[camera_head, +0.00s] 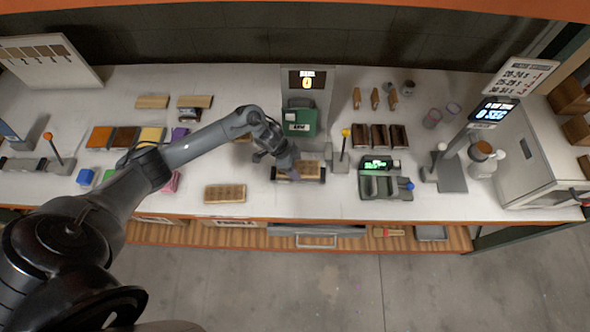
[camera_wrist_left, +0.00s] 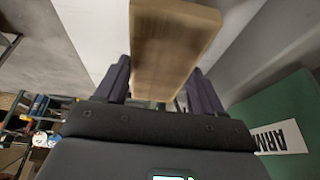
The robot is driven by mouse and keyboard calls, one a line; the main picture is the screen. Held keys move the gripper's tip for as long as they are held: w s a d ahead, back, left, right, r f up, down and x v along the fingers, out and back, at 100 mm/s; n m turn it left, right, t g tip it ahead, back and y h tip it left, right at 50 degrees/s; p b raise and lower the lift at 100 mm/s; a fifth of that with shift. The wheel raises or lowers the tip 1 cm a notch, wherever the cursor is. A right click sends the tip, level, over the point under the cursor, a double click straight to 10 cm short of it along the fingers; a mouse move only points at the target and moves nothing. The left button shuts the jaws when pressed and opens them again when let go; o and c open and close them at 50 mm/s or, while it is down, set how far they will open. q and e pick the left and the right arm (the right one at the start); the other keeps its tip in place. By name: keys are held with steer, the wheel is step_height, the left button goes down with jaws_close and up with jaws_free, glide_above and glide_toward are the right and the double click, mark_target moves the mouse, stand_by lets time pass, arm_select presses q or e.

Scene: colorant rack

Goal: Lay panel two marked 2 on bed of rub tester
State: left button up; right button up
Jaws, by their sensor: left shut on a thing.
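The rub tester (camera_head: 302,121) is a green machine marked ARM, standing at the middle of the bench under a small display. Its dark bed (camera_head: 319,181) lies in front of it. My left gripper (camera_head: 292,172) is over the bed, pointing down. In the left wrist view its two fingers (camera_wrist_left: 160,88) are shut on a wooden panel (camera_wrist_left: 168,42). In the head view this panel (camera_head: 311,168) shows at the bed, partly hidden by the gripper. I cannot tell if it touches the bed, and no number on it is readable. The green housing (camera_wrist_left: 290,110) is beside the gripper.
Another wooden panel (camera_head: 225,193) lies near the bench's front edge, left of the bed. A green-screened device (camera_head: 381,181) is farther right. Colored blocks (camera_head: 152,135) lie on the left.

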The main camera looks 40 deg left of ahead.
arm_select(q)
step_height(320, 180, down, 4)
steer(key=shift+r, duration=0.15)
stand_by(0.3)
steer(key=shift+f, duration=0.25)
steer(key=o, duration=1.1)
